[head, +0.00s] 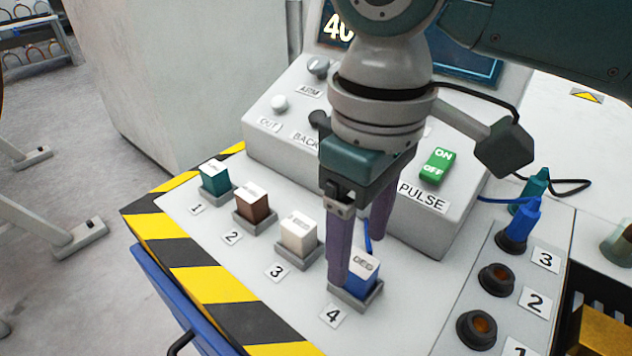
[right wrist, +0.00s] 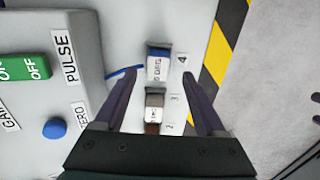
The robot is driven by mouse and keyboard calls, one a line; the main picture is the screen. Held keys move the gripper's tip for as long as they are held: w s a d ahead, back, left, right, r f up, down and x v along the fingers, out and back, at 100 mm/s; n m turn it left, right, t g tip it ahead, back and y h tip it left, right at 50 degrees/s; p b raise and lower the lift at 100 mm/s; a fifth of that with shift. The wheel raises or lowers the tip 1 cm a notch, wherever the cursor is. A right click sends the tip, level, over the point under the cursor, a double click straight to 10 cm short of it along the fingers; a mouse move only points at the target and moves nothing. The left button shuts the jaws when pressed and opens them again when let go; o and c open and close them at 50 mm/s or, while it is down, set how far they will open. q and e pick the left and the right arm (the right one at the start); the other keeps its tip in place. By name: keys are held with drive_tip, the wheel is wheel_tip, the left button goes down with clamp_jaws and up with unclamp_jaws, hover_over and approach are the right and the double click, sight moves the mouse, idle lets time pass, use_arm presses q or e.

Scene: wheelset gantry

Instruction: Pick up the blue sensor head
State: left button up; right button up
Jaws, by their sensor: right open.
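A blue block with a white labelled top (head: 364,285) sits in the grey socket marked 4 on the console; I take it for the blue sensor head. It also shows in the right wrist view (right wrist: 158,52), near the fingertips. My right gripper (head: 358,262) points down over socket 4, its two fingers apart. One finger covers the block's left side in the head view, so contact cannot be told. The right wrist view also shows the open fingers (right wrist: 160,75). My left gripper is not in view.
Teal (head: 215,178), brown (head: 252,203) and white (head: 299,235) blocks fill sockets 1 to 3. A blue plug (head: 520,222) stands in holder 3 at right; holders 2 (head: 497,279) and 1 look empty. The sloped control panel (head: 285,140) rises behind. A striped edge (head: 200,265) borders the console.

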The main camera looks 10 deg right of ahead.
sight(360, 261)
drive_tip(key=f, duration=0.2)
drive_tip(key=f+b, duration=0.1)
drive_tip(key=f, duration=0.1)
drive_tip(key=shift+d+f, duration=0.2)
drive_tip(key=shift+f, duration=0.05)
drive_tip(key=shift+c, duration=0.4)
clamp_jaws()
